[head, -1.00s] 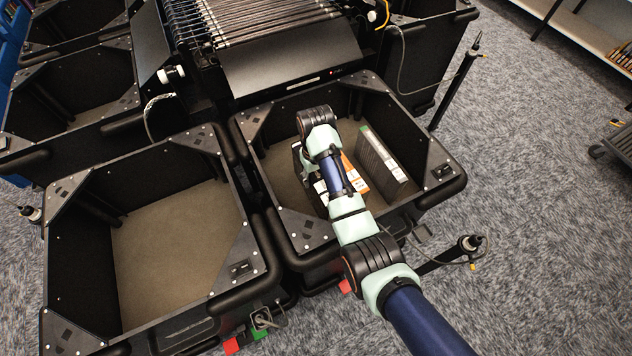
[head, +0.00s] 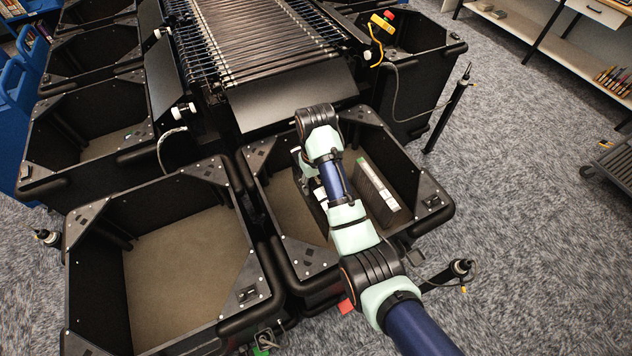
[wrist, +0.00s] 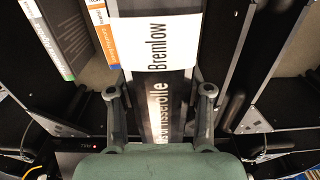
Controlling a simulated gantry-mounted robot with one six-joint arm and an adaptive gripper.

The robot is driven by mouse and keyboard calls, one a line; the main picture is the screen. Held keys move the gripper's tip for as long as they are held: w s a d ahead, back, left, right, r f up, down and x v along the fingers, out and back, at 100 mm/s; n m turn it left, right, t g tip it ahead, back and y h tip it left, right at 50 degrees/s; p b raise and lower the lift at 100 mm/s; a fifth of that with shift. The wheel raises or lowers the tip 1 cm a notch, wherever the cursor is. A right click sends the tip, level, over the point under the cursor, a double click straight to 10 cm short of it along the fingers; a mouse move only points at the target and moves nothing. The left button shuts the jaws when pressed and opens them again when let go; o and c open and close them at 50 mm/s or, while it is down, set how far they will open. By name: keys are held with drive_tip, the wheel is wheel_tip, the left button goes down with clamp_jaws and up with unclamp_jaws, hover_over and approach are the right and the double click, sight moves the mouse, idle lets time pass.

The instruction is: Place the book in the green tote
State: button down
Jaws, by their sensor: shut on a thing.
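My gripper (wrist: 160,95) is shut on a dark book (wrist: 160,110) with a white "Bremlow" label across its spine, one finger on each side. In the head view my wrist hides most of the gripper and book inside the front right black tote (head: 300,255); a white patch of label shows beside the arm. I cannot tell whether the book touches the tote floor. No wholly green tote shows. A green tag (head: 263,342) is low at the front of the left black tote (head: 215,325), whose visible floor is empty.
A grey book (head: 378,186) stands in the right tote, right of my arm. An orange-and-white book (wrist: 104,35) is close left of the held book in the wrist view. The roller conveyor (head: 265,45) lies behind. Thick rims separate the two front totes.

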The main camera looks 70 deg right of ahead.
drive_tip(key=shift+r+p, duration=3.6)
drive_tip(key=shift+p, duration=0.65)
drive_tip(key=shift+f, duration=0.1)
